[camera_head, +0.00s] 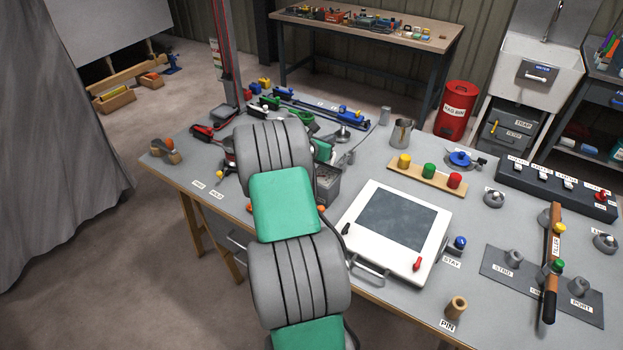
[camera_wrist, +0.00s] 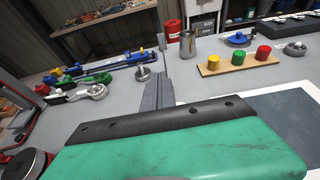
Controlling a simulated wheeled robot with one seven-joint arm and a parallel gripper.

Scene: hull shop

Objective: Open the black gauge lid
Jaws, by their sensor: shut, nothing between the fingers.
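My gripper (camera_wrist: 158,88) shows in the wrist view as two grey fingers together beyond the green and black wrist housing, with nothing between them. In the head view it is largely hidden behind my own arm. A round black-topped thing with red beneath it (camera_wrist: 27,164) is at the lower left of the wrist view, cut by the frame edge. It may be the gauge with its black lid, but I cannot tell for sure. My gripper is apart from it, to its right. In the head view my arm covers much of that part of the bench.
A white panel with a grey face (camera_head: 396,224) lies right of my arm. A metal jug (camera_head: 401,133) and a wooden strip with yellow, green and red knobs (camera_head: 428,176) stand behind it. Blue and green clamps (camera_wrist: 92,78) lie at the back left. A wooden pin (camera_head: 455,307) stands in front.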

